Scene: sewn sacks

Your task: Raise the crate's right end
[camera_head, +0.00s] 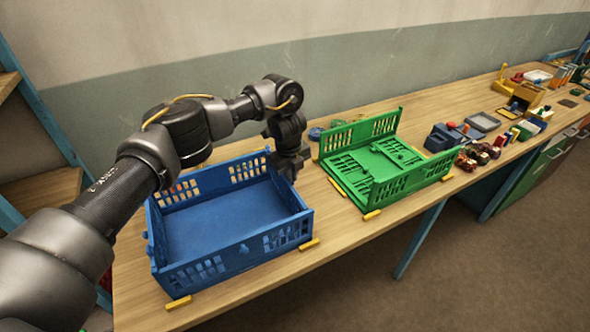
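A blue crate (232,255) stands on the near left part of the wooden table, with its long back and front walls upright. My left gripper (290,166) points down at the blue crate's back right corner, left of the green crate. Its fingertips are small and dark, so I cannot tell whether they are open or touch the crate. My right gripper is not in view.
Yellow blocks (309,244) sit on the table around both crates. A blue box (445,137), toy cars (478,154) and several small items lie farther right. A wall is behind the table. A narrow strip of bare wood separates the crates.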

